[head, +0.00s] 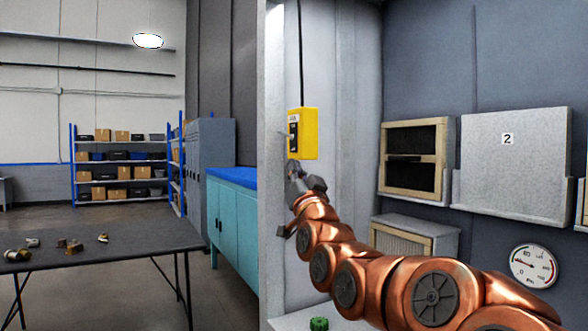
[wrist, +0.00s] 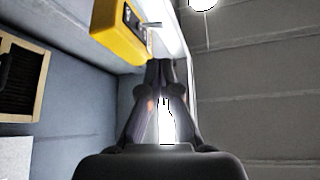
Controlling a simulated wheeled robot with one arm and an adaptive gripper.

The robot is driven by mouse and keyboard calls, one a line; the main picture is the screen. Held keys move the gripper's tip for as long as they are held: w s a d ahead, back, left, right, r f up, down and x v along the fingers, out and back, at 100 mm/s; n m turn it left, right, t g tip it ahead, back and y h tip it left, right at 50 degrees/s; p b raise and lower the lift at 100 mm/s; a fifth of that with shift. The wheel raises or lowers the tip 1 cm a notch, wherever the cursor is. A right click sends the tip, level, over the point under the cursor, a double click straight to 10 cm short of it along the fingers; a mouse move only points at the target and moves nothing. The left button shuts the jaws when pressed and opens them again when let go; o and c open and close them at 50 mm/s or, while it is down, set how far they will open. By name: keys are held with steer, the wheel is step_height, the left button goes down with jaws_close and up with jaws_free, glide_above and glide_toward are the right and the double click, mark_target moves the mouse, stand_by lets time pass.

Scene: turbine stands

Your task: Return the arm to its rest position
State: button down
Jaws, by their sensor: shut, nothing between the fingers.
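My copper-coloured arm reaches from the lower right up towards a yellow box (head: 303,134) on the pale wall panel in the head view. My gripper (head: 293,165) is at the arm's end, just below and left of the yellow box. In the wrist view my gripper (wrist: 160,65) points forward with its fingertips together and nothing between them. The yellow box (wrist: 118,32) is there to the left of the fingertips, with a small grey lever on its side. I cannot tell whether the fingertips touch the box.
A framed dark vent (head: 413,158), a grey panel marked 2 (head: 510,165) and a round gauge (head: 534,266) are on the right wall. A green knob (head: 319,323) sits low. A table (head: 100,244) with small parts and a teal cabinet (head: 233,232) stand left.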

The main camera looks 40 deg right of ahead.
stand_by(0.5)
steer(key=w+a+f+n+g+y+p, duration=0.2)
steer(key=w+a+f+n+g+y, duration=0.25)
steer(key=a+f, duration=0.55)
steer(key=s+a+f+n+g+y+p, duration=0.1)
steer(key=s+a+f+g+y, duration=0.15)
steer(key=a+f, duration=0.35)
steer(key=s+a+f+n+g+y+p, duration=0.1)
steer(key=s+a+f+g+p, duration=0.2)
steer(key=f, duration=0.6)
steer(key=s+a+f+n+g, duration=0.1)
steer(key=s+a+f+g, duration=0.3)
steer(key=s, duration=0.3)
steer(key=s+a+f+g, duration=0.1)
steer(key=s+f+g, duration=0.2)
steer(key=s+f, duration=0.4)
steer(key=s+a+f+n+g+p, duration=0.1)
steer(key=s+g, duration=0.6)
steer(key=s, duration=1.4)
steer(key=shift+a+f+g+p, duration=0.4)
steer(key=shift+a+f+p, duration=0.05)
steer(key=shift+f+p, duration=0.55)
